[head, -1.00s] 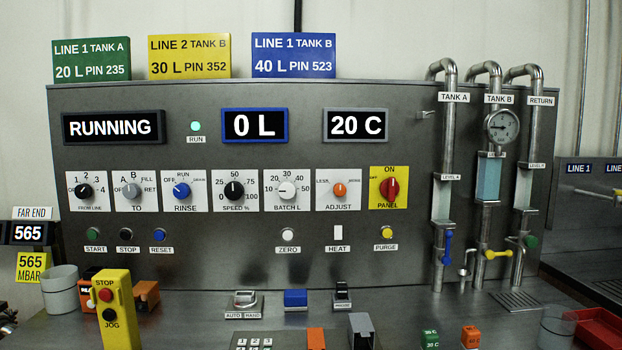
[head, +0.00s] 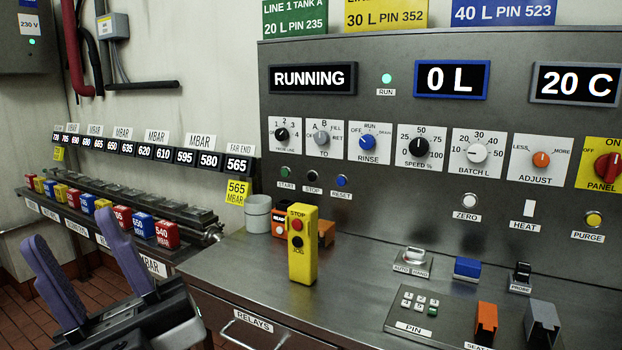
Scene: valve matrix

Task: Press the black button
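A yellow upright box (head: 303,270) stands on the steel counter, with a red STOP button (head: 296,224) and a small black button (head: 297,241) labelled JOG below it. Another black button (head: 313,177), labelled STOP, is on the panel between the green START button (head: 286,173) and the blue RESET button (head: 341,180). My gripper (head: 72,232) is at the lower left, with two purple fingers spread apart and nothing between them. It is left of the yellow box and apart from it. Neither black button is covered.
A row of coloured blocks (head: 117,219) on a rack lies behind my gripper. The counter in front of the box is clear.

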